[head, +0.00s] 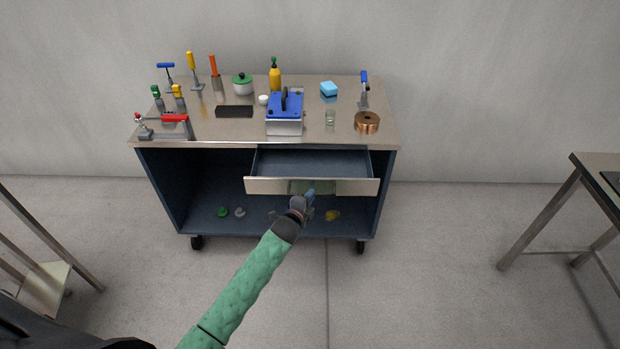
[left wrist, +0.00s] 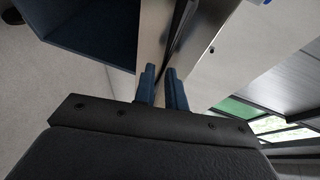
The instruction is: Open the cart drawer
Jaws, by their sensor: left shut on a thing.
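The cart (head: 215,190) has a steel top and a dark blue body. Its drawer (head: 270,186) is pulled out toward me, and the inside that shows looks empty. My left gripper (head: 311,193) is at the middle of the drawer's steel front, shut on the drawer's edge or handle. In the left wrist view my blue fingers (left wrist: 161,85) lie close to a steel edge of the drawer front (left wrist: 153,40); the exact grip is partly hidden. My right gripper is not in either view.
Tools, bottles, a blue-topped box (head: 285,112) and a copper roll (head: 367,122) stand on the cart top. Small green, grey and yellow items lie on the lower shelf. A table (head: 597,170) stands at the right. The floor before the cart is clear.

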